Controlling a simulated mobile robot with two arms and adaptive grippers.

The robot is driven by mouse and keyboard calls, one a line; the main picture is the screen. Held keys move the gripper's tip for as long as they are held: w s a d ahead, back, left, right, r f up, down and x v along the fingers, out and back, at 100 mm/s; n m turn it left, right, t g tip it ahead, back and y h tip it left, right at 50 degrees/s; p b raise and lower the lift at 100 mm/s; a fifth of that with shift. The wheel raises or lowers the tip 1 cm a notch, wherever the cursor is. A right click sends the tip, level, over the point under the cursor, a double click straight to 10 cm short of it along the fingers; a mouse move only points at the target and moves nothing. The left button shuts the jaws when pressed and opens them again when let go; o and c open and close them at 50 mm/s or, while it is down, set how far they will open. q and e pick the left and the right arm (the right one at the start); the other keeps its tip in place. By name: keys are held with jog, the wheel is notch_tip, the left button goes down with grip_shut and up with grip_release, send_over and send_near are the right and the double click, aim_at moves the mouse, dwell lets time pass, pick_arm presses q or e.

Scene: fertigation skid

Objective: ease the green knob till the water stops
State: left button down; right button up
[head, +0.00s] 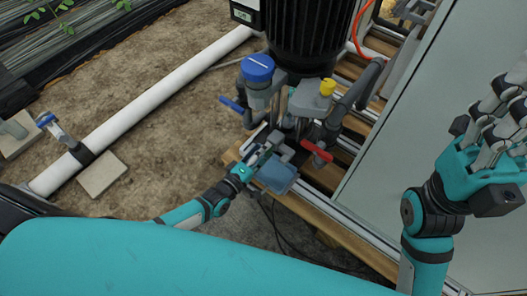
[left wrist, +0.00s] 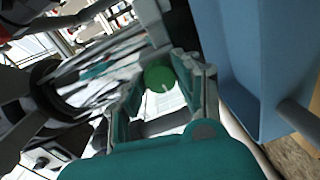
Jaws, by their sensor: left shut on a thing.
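The green knob (left wrist: 160,78) shows in the left wrist view, round with a pale line on its face. It sits between the two fingers of my left gripper (left wrist: 164,92), which is shut on it. In the head view my left gripper (head: 264,155) reaches in among the skid's fittings, and the knob is hidden there. My right gripper (head: 497,118) is raised at the right side of the head view, away from the knob. Its fingertips are partly cut off by the picture edge. I cannot make out any water flow.
A blue-grey cup (head: 277,176) is close beside my left gripper. A red lever (head: 317,151), a blue lever (head: 232,105), a blue-capped housing (head: 257,69) and a yellow cap (head: 327,86) crowd around it. A black tank (head: 308,35) stands behind; a grey cabinet (head: 405,130) is at right.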

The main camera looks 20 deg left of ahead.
pick_arm(q)
jog(key=c, duration=0.9)
grip_release()
jog(key=shift+c, duration=0.2)
jog(key=v, duration=1.2)
